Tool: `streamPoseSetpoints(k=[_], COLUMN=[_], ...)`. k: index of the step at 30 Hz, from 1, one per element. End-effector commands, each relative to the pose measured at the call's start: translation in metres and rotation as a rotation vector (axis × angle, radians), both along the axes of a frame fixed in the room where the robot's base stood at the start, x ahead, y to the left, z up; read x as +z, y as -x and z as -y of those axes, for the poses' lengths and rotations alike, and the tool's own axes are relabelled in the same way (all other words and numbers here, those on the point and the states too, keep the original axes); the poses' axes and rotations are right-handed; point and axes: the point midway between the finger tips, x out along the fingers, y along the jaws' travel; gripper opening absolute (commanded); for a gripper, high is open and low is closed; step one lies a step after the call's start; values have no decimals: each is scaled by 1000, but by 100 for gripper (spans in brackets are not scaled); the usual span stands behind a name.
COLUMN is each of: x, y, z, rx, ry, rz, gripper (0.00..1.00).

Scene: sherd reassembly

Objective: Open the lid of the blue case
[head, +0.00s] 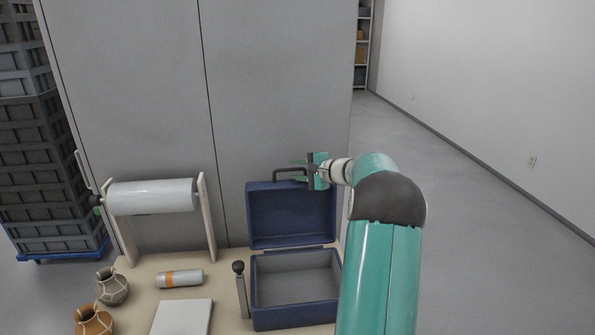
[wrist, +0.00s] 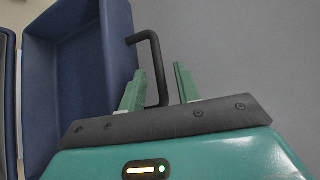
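The blue case (head: 293,317) stands on the table with its lid (head: 291,215) raised upright at the back. Its grey inside is open to view and looks empty. A dark handle (head: 290,171) sits on the lid's top edge. My gripper (head: 299,170) is at the handle, on the right of the lid. In the wrist view the lid (wrist: 82,80) fills the left, and the handle (wrist: 155,65) passes between the two green fingers of my gripper (wrist: 158,88). The fingers are apart, with a gap between the handle and the right finger.
On the table (head: 146,291) are a paper roll on a stand (head: 153,196), a grey cylinder with an orange band (head: 179,279), a white slab (head: 182,318) and two jars (head: 111,286). A black-knobbed post (head: 240,285) stands left of the case. Grey panels rise behind.

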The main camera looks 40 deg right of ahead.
Motion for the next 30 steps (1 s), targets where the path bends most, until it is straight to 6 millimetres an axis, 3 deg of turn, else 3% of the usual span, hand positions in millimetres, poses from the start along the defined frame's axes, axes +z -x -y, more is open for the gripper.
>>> streamPoseSetpoints(k=[7,12,22,30], x=[0,0,1,7], y=[-1,0,5,35], z=[0,0,-3,-24], rx=[0,0,2,3], ry=[0,0,11,82], rz=[0,0,18,125], gripper=[30,0,0,0])
